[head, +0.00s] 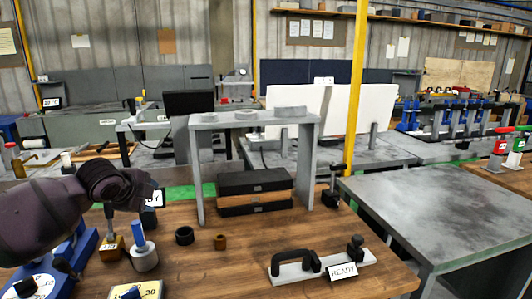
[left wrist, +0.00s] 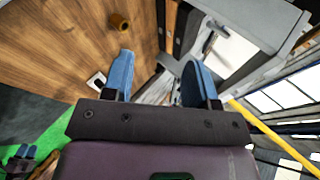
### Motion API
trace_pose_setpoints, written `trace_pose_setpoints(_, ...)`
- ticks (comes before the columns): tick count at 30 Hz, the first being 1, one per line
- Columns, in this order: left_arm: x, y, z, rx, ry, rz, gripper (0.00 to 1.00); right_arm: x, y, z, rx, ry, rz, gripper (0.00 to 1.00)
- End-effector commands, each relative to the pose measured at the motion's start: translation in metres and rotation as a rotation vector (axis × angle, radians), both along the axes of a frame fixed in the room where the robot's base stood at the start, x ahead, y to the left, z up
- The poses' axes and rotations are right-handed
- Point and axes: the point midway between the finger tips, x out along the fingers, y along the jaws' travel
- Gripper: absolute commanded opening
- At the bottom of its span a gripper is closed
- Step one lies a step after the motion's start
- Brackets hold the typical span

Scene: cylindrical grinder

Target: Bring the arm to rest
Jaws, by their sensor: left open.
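My left arm (head: 45,215) comes in from the left in the head view, dark purple, held over the left part of the wooden bench (head: 330,240). Its fingers cannot be made out there. In the left wrist view my left gripper (left wrist: 157,65) shows two blue fingers well apart with nothing between them. It is open and empty, and it appears clear of the bench. A small brown ring (left wrist: 120,21) lies on the wood beyond the fingers.
A grey stand (head: 196,165) straddles stacked black and brown blocks (head: 254,193). A white holder (head: 300,271) with a black handle sits at front right. The grey table (head: 450,210) is bare.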

Motion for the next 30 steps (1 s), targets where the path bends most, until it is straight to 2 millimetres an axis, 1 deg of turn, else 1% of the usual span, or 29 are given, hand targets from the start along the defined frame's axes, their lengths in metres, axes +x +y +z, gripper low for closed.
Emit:
trace_pose_setpoints(1, -0.003, -0.014, -0.014, -0.087, -0.029, 0.027, 0.53, 0.000, 0.000, 0.000, 0.001, 0.000, -0.001, 0.43)
trace_pose_setpoints(4, -0.010, -0.036, -0.034, -0.280, -0.089, 0.087, 0.53, 0.000, 0.001, 0.000, 0.002, 0.000, -0.002, 0.43)
trace_pose_setpoints(6, -0.019, -0.049, -0.050, -0.414, -0.119, 0.124, 0.53, 0.000, 0.001, 0.000, 0.003, 0.000, -0.002, 0.43)
trace_pose_setpoints(9, -0.035, -0.063, -0.073, -0.586, -0.143, 0.173, 0.53, 0.000, 0.001, 0.000, 0.005, 0.000, -0.003, 0.43)
trace_pose_setpoints(13, -0.061, -0.073, -0.102, -0.776, -0.159, 0.235, 0.53, 0.001, 0.002, 0.000, 0.005, -0.001, -0.003, 0.43)
trace_pose_setpoints(16, -0.083, -0.077, -0.124, -0.899, -0.164, 0.285, 0.53, 0.001, 0.002, 0.000, 0.005, -0.001, -0.003, 0.43)
trace_pose_setpoints(21, -0.125, -0.074, -0.162, -1.055, -0.171, 0.379, 0.53, 0.001, 0.002, 0.000, 0.005, -0.001, -0.003, 0.43)
trace_pose_setpoints(26, -0.169, -0.065, -0.199, -1.136, -0.174, 0.482, 0.53, 0.001, 0.001, 0.000, 0.004, -0.002, -0.003, 0.43)
trace_pose_setpoints(30, -0.212, -0.054, -0.232, -1.156, -0.171, 0.584, 0.53, 0.001, 0.001, 0.000, 0.003, -0.002, -0.002, 0.43)
